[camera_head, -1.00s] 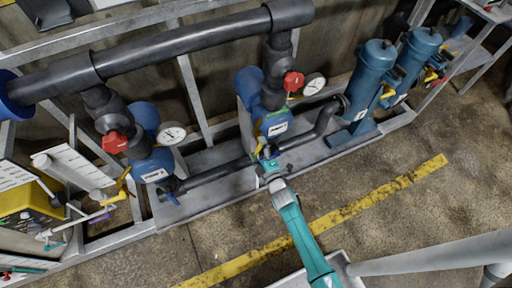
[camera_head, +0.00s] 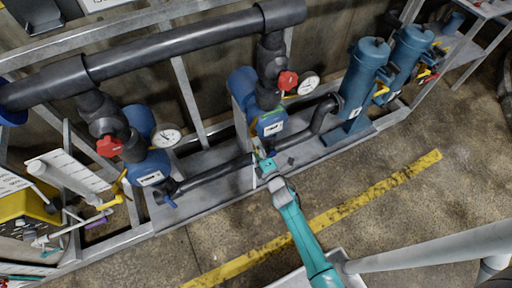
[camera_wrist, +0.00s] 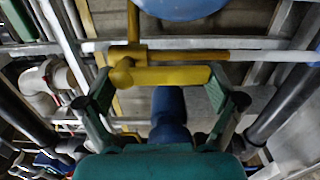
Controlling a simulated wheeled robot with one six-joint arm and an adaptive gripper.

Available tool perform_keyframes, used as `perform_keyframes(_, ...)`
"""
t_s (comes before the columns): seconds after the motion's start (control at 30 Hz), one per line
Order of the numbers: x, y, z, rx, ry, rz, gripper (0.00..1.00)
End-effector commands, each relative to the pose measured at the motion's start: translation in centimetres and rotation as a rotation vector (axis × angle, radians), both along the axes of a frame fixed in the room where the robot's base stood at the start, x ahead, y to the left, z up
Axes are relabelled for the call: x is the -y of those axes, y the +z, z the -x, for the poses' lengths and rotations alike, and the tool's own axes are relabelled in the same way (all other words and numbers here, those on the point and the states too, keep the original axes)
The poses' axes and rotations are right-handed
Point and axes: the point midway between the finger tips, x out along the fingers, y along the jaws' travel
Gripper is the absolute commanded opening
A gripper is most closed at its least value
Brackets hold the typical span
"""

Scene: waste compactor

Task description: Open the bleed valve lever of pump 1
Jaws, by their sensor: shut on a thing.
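The yellow valve lever (camera_wrist: 178,76) lies crosswise in the wrist view, joined at its left end to a yellow valve body on a thin horizontal pipe. My gripper (camera_wrist: 160,84) has one finger at each end of the lever and is shut on it. In the head view my gripper (camera_head: 265,166) is low in front of the middle blue pump (camera_head: 269,123), and mostly hides the lever. Another blue pump (camera_head: 150,168) stands to the left, with a yellow lever (camera_head: 117,188) beside it. I cannot read which pump is number 1.
Red valve handles (camera_head: 287,80) and gauges (camera_head: 308,83) sit above the pumps. A black pipe (camera_head: 215,175) runs low between them. Blue cylinders (camera_head: 362,82) stand at the right. Floor with a yellow stripe (camera_head: 385,185) is open in front.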

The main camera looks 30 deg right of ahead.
Motion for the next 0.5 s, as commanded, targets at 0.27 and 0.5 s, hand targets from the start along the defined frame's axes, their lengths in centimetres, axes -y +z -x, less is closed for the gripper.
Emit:
perform_keyframes(0.27,-0.04,-0.12,0.06,-0.003,0.001,0.004,1.00)
perform_keyframes(0.5,-0.02,-0.06,0.04,-0.001,0.000,0.002,1.00)
